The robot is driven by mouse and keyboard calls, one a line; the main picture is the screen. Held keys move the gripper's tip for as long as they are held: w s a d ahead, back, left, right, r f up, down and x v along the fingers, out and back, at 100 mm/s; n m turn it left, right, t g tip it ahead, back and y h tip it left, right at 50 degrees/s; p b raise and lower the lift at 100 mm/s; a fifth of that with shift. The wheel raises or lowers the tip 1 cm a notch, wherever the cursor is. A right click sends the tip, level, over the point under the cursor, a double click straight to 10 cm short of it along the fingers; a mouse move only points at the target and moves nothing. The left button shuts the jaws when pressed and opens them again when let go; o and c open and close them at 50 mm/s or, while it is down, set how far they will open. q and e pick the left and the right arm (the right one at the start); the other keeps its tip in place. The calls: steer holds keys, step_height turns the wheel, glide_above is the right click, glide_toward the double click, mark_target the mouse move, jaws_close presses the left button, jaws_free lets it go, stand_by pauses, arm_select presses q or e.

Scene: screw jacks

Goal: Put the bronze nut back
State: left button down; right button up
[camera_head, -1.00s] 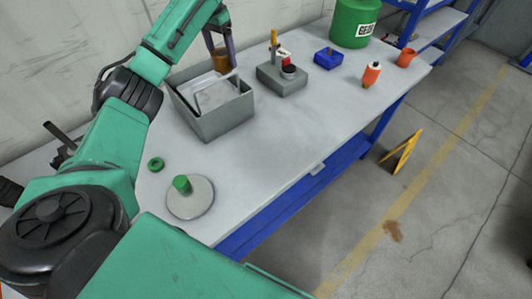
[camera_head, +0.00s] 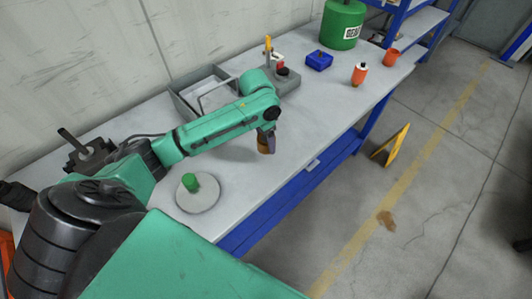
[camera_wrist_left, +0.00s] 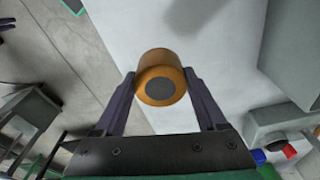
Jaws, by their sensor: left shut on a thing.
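The bronze nut (camera_head: 263,147) is a brown-orange cylinder held above the front part of the table, near its edge. My left gripper (camera_head: 266,140) is shut on it. In the left wrist view the nut (camera_wrist_left: 158,57) sits between the two fingertips (camera_wrist_left: 160,82), and a dark round face of it points at the camera. A round grey plate (camera_head: 208,204) with a short green cylinder (camera_head: 190,182) standing on it lies left of the gripper.
A grey open box (camera_head: 185,105) stands behind my left arm, partly hidden. A grey block with an upright yellow-topped part (camera_head: 268,45), a blue bin (camera_head: 319,60), an orange bottle (camera_head: 359,74), an orange cup (camera_head: 391,57) and a green drum (camera_head: 343,25) stand farther back.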

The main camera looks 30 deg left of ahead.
mark_target(263, 141)
arm_select(q)
step_height(263, 141, down, 8)
steer(key=shift+p, duration=0.35)
jaws_free()
steer(key=shift+s+f, duration=0.1)
steer(key=shift+f, duration=0.05)
steer(key=r, duration=0.8)
steer(key=s+r+b, duration=0.1)
steer(key=r, duration=0.3)
steer(key=shift+s+a+r, duration=0.1)
steer(key=shift+a, duration=0.2)
